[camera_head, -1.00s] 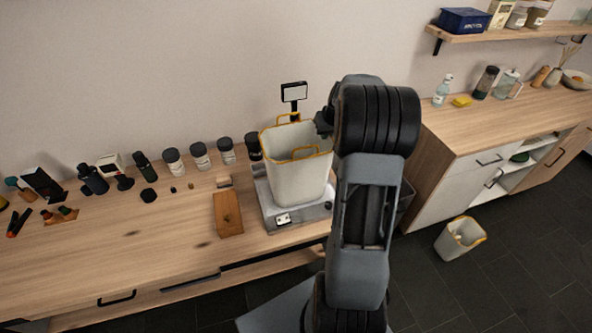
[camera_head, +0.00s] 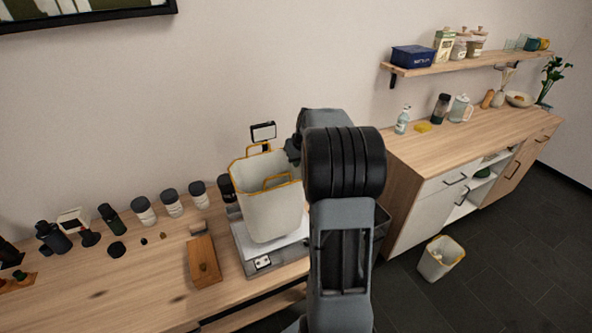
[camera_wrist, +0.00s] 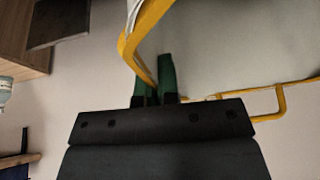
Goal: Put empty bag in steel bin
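The bag (camera_head: 270,208) is pale with a yellow rim and yellow handles. It is upright, slightly tilted, at the scale (camera_head: 262,264) on the wooden table; I cannot tell if its base still touches. Its inside looks empty. My gripper is at the bag's right upper edge, mostly hidden behind my arm in the head view. In the wrist view my gripper's green fingers (camera_wrist: 154,82) are close together on the yellow rim or handle of the bag (camera_wrist: 240,50).
A wooden block (camera_head: 203,262) lies left of the scale. Several dark-lidded jars (camera_head: 172,204) line the wall side. A small display (camera_head: 263,131) stands behind the bag. A counter (camera_head: 455,140) is at right, with dark open floor in front.

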